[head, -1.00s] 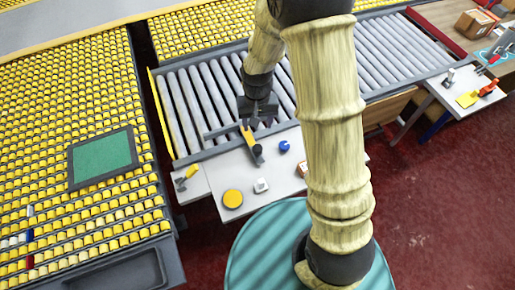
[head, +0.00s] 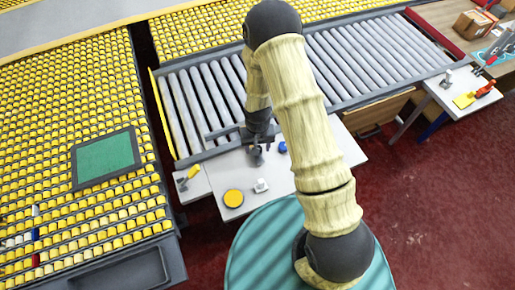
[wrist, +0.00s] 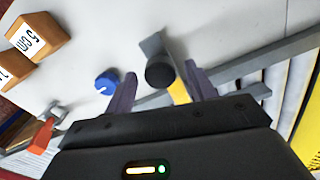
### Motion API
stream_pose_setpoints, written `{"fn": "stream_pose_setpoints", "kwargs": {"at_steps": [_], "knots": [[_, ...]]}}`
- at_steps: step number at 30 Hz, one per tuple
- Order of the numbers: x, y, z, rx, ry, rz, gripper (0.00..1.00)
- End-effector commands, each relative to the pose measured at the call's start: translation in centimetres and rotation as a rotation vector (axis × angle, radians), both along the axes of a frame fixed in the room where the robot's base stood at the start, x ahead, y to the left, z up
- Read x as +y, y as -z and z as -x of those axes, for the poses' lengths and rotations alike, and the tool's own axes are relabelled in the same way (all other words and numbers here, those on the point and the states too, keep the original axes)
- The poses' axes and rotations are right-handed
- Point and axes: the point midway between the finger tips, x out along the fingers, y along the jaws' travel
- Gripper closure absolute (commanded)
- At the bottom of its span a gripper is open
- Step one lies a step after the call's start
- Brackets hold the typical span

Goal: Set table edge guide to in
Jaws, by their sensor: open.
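The table edge guide appears to be the grey bar (head: 225,130) along the near side of the roller bed, with a yellow arm (wrist: 179,92) and a black knob (wrist: 160,74). The knob also shows in the head view (head: 256,157), over the white table's far part. My gripper (head: 257,140) is low at the guide. My gripper hides most of the yellow arm in the head view.
The white table (head: 215,178) holds a blue knob (head: 282,147), a yellow disc (head: 233,198) and a small white block (head: 261,185). Labelled wooden blocks (wrist: 38,36) show in the wrist view. A roller bed (head: 200,100) lies behind. A side table stands at right.

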Motion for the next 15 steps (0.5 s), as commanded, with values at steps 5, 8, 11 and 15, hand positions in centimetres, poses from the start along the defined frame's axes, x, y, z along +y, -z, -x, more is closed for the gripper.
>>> {"fn": "stream_pose_setpoints", "kwargs": {"at_steps": [5,8,11,15], "knots": [[0.0,1.7,0.0,0.001,-0.001,0.000,0.45],[0.0,2.2,0.0,0.000,-0.001,0.000,0.45],[0.0,2.4,0.0,-0.001,-0.001,0.000,0.45],[0.0,2.4,0.0,-0.001,-0.001,0.000,0.45]]}}
